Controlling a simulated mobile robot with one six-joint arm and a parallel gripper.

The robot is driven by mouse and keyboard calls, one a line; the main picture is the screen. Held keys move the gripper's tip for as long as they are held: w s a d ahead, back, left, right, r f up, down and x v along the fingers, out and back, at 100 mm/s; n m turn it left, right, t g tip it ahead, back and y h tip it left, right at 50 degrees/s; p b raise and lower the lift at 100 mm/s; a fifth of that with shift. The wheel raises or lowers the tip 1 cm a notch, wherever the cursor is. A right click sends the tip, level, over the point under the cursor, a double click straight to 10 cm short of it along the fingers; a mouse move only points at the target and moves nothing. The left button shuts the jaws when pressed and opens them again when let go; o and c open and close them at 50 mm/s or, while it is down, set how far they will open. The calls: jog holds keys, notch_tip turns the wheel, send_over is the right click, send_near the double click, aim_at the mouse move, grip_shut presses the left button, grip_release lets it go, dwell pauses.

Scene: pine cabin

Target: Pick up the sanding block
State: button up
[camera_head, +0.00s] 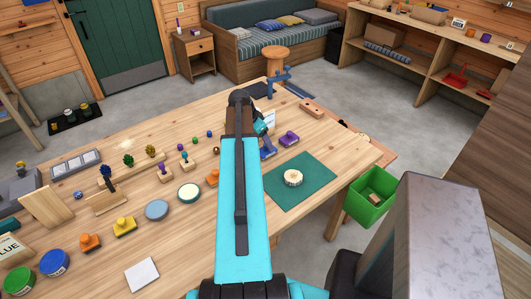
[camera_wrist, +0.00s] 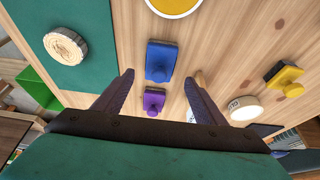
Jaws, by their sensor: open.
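Several knobbed blocks that look like sanding blocks lie on the workbench, and I cannot tell which one is meant. A blue block (camera_head: 268,153) and a purple block (camera_head: 289,138) lie beyond the green mat, close to my arm. In the wrist view the blue block (camera_wrist: 160,60) lies just past my fingertips, and the purple block (camera_wrist: 154,100) shows between the fingers. A yellow block (camera_wrist: 285,79) lies farther right there. My gripper (camera_wrist: 158,76) is open and empty, pointing down above the bench.
A wood slice (camera_head: 293,178) sits on the green mat (camera_head: 308,196). A green bin (camera_head: 371,195) stands off the bench's right edge. Tins, small coloured pieces and more knobbed blocks, one orange (camera_head: 90,242), crowd the left side of the bench (camera_head: 190,262).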

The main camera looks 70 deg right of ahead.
jog(key=shift+s+d+f, duration=0.1)
jog(key=shift+f, duration=0.25)
jog(key=shift+f, duration=0.1)
jog(key=shift+p+x, duration=1.45)
jog(key=shift+x, duration=1.05)
jog(key=c, duration=1.2)
